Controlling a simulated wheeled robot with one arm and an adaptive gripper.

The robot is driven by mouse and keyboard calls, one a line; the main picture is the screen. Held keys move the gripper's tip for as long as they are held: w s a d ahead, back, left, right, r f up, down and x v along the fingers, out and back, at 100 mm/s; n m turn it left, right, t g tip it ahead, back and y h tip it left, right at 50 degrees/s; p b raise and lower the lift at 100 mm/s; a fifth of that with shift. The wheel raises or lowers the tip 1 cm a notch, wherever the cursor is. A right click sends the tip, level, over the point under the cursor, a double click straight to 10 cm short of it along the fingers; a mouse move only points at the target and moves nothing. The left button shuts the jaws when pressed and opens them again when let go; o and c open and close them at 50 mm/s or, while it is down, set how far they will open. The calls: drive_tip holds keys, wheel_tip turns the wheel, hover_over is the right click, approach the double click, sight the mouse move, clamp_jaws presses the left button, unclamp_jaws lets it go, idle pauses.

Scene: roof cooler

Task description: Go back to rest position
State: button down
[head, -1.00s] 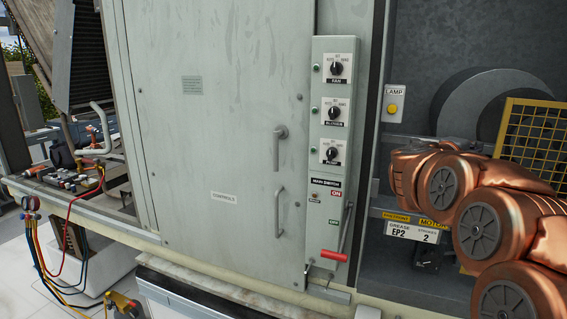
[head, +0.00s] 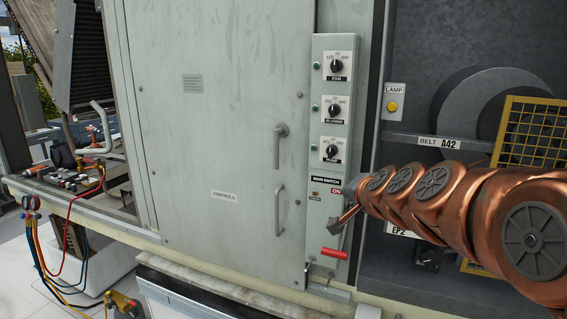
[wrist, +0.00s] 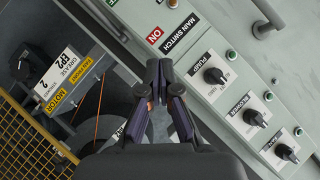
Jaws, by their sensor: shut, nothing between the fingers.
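My gripper (head: 336,224) is shut and empty. It hangs in front of the lower part of the grey control panel (head: 317,150), beside the main switch section. Its fingertips (wrist: 160,66) meet in the wrist view. The red switch handle (head: 335,254) is at the bottom of the panel, just below the gripper, and looks lowered. I cannot tell whether the gripper touches the panel. My copper arm reaches in from the right and hides part of the switch area.
Three dark knobs (head: 334,108) sit up the panel. A closed door with handles (head: 280,148) is to its left. To its right is an open bay with a yellow mesh guard (head: 530,128) and a lamp (head: 393,106). Hoses and gauges (head: 34,203) are at far left.

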drive_tip(key=s+a+f+n+g+y, duration=0.1)
drive_tip(key=s+a+f+n+g, duration=0.15)
drive_tip(key=s+f, duration=0.45)
drive_tip(key=s+a+f+n+g, duration=0.2)
drive_tip(key=s+f+n+g, duration=0.15)
drive_tip(key=s+f, duration=0.45)
drive_tip(key=s+d+f+n+g+h, duration=0.1)
drive_tip(key=s+d+f+g, duration=0.1)
drive_tip(key=s, duration=0.7)
drive_tip(key=s+d+f+g+h, duration=0.1)
drive_tip(key=s+d+f+g, duration=0.1)
drive_tip(key=s, duration=0.7)
drive_tip(key=s+d+f+n+g, duration=0.1)
drive_tip(key=s+d+f+g, duration=0.2)
drive_tip(key=s, duration=0.6)
drive_tip(key=shift+d+n+g+h+b, duration=0.3)
drive_tip(key=shift+g+h+b, duration=0.1)
drive_tip(key=shift+g, duration=0.5)
drive_tip(key=shift+s, duration=0.1)
